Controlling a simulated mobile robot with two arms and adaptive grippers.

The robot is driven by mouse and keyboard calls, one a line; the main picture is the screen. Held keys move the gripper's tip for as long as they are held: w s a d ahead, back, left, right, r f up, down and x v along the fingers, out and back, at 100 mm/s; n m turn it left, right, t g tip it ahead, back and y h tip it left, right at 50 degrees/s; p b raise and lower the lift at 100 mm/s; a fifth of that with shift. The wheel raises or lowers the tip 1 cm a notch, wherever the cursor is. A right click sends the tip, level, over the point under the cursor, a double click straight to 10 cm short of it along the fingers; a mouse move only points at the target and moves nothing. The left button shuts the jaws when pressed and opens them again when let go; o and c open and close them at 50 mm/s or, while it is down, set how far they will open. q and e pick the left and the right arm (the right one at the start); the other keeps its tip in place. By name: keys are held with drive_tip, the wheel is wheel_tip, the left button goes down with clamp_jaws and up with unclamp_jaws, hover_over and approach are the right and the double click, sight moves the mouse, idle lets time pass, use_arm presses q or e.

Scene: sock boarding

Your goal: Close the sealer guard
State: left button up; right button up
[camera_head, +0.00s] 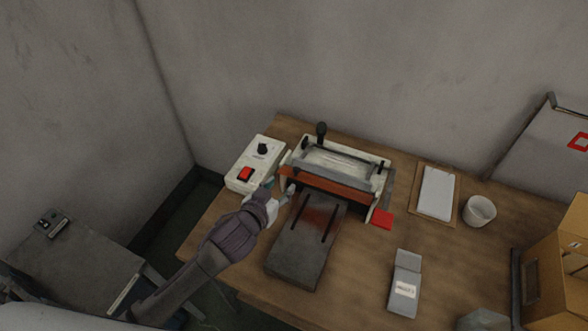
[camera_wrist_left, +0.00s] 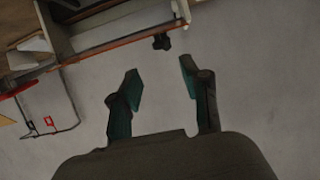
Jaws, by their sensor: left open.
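The sealer (camera_head: 338,160) is a white-framed machine at the back of the wooden table, with a black knob on top. An orange-red strip, which looks like its guard (camera_head: 325,188), runs along its front; I cannot tell how far it is tilted. My left gripper (camera_head: 281,192) is at the front left corner of the sealer, close to the strip's left end; contact cannot be told. In the left wrist view the gripper (camera_wrist_left: 159,80) is open with nothing between its teal-padded fingers. An orange bar (camera_wrist_left: 115,43) and a black knob (camera_wrist_left: 161,42) lie beyond the fingertips.
A control box (camera_head: 255,163) with a red switch stands left of the sealer. A dark slotted plate (camera_head: 300,255) lies in front. A clipboard (camera_head: 437,192), white cup (camera_head: 479,211), labelled grey item (camera_head: 405,283) and cardboard box (camera_head: 567,260) are to the right.

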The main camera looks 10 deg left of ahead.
sight(296, 170)
use_arm(q)
drive_tip(key=p+x, duration=0.1)
drive_tip(key=x, duration=0.9)
drive_tip(key=shift+p, duration=0.35)
clamp_jaws()
drive_tip(key=shift+f, duration=0.1)
